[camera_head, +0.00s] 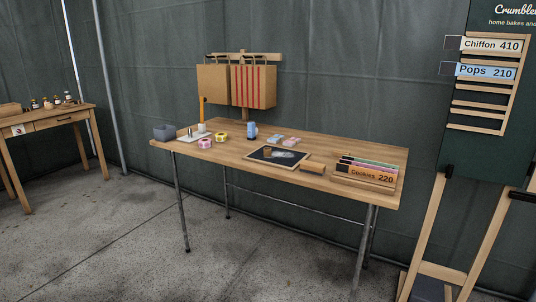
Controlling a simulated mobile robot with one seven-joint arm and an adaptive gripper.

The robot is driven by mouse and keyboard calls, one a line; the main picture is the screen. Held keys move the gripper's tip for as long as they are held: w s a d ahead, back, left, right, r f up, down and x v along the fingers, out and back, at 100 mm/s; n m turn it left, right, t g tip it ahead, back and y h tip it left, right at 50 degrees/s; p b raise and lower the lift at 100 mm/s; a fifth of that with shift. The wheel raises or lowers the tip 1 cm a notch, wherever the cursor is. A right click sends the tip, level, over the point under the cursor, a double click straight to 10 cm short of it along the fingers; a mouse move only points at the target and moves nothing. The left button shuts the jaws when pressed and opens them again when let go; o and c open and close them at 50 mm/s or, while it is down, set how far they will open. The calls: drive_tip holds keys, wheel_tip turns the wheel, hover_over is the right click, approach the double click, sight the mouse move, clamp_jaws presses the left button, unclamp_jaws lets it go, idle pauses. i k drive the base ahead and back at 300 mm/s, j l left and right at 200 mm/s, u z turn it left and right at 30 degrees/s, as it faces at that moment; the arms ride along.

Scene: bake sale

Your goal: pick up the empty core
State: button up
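A small brown piece (267,152), perhaps the empty core, is at the left part of a dark framed slate (262,158) on the wooden table; it is too small to be sure. Two ring-like rolls, a pink and yellow one (205,143) and a yellow one (222,138), sit at the table's left part, apart from each other. Whether either is an empty core cannot be told. My gripper is not in view.
A price board (495,90) stands right, a side table (60,119) left. Concrete floor in front is clear.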

sight(267, 152)
drive_tip(key=i+j, duration=0.4)
drive_tip(key=i, duration=0.2)
drive_tip(key=i+j, duration=0.45)
drive_tip(key=i, duration=0.15)
drive_tip(key=i+j, duration=0.4)
drive_tip(key=i, duration=0.2)
drive_tip(key=i+j, duration=0.4)
drive_tip(key=i, duration=0.15)
drive_tip(key=u, duration=0.05)
